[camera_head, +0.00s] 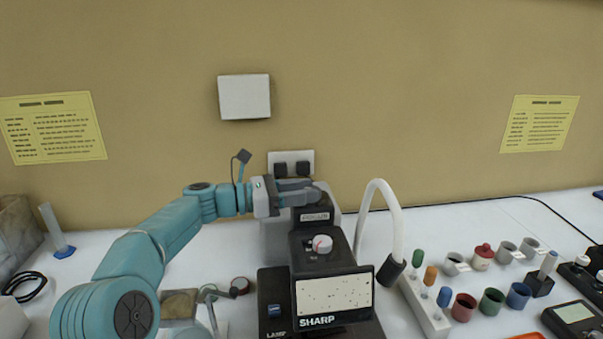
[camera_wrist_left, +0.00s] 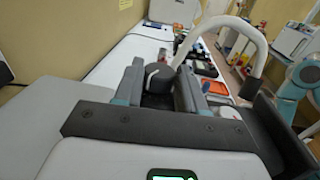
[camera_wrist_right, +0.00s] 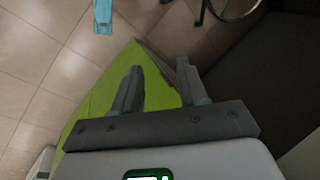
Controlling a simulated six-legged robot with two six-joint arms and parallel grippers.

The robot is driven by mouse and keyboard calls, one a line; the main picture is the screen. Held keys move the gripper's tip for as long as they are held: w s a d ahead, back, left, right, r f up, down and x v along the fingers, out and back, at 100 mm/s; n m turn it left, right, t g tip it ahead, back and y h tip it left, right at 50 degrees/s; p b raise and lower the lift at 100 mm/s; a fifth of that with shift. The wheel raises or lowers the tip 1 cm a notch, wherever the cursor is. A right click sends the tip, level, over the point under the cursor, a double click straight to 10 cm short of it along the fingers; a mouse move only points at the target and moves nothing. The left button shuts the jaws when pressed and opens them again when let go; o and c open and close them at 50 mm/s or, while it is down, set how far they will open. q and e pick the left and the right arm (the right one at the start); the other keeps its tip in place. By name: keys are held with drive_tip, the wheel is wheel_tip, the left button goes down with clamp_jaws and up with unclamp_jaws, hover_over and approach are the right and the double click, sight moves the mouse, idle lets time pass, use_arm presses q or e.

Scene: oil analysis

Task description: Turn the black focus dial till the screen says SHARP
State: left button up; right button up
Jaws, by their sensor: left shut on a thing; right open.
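The black instrument (camera_head: 305,262) stands on the white bench in the head view. Its lit screen (camera_head: 334,294) shows small dark specks, with the word SHARP below it. My left gripper (camera_head: 312,192) reaches in from the left to the top of the instrument, behind a raised label plate. It is shut on the dark focus dial (camera_wrist_left: 158,75), which sits between both fingers in the left wrist view; in the head view the fingers mostly hide it. My right gripper (camera_wrist_right: 158,75) is open and empty, seen only in the right wrist view.
A white knob with a red mark (camera_head: 322,244) sits on the instrument's sloped front. A curved white lamp neck (camera_head: 397,215) rises close on its right. A white rack (camera_head: 426,310) with several coloured pieces and several small cups stand further right. A blue-based cylinder (camera_head: 56,232) stands far left.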

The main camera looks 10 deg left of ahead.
use_arm(q)
drive_tip(key=shift+g+p, duration=0.3)
drive_tip(key=shift+d+f, duration=0.1)
drive_tip(key=o, duration=1.1)
drive_tip(key=v, duration=0.5)
drive_tip(key=b+v, duration=0.1)
drive_tip(key=v, duration=1)
drive_tip(key=shift+f, duration=0.25)
